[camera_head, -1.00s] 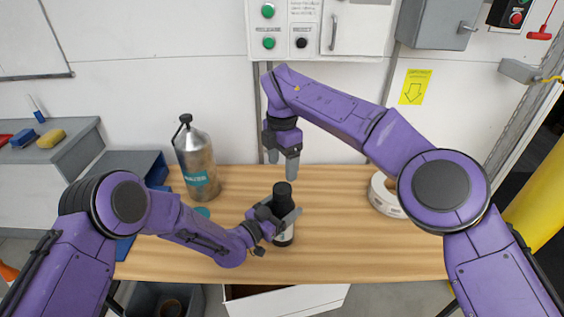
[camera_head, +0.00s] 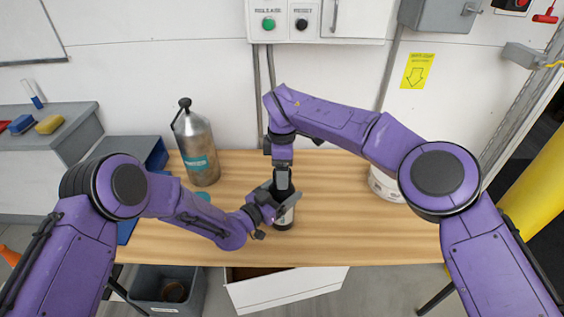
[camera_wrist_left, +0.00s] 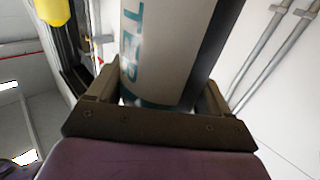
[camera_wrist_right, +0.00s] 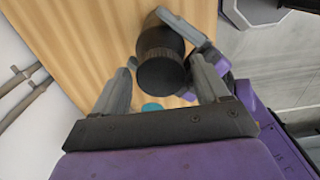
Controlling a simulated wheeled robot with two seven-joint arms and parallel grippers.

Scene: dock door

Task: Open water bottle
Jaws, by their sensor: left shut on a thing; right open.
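The water bottle (camera_head: 284,218) stands on the wooden table, its lower part showing below my left gripper (camera_head: 279,198). My left gripper is shut on its body. In the left wrist view the bottle (camera_wrist_left: 165,50) is white and grey with teal lettering, between the two fingers. My right gripper (camera_head: 282,178) points straight down just above the bottle, open. In the right wrist view the black cap (camera_wrist_right: 162,72) lies between and a little beyond the open fingers of my right gripper (camera_wrist_right: 165,85). I cannot tell whether they touch it.
A large metal WATER flask (camera_head: 197,150) stands at the table's back left. A white roll (camera_head: 383,186) is at the right, partly behind my right arm. A grey bin (camera_head: 168,290) and an open white box (camera_head: 285,290) are below the front edge. The table's right front is clear.

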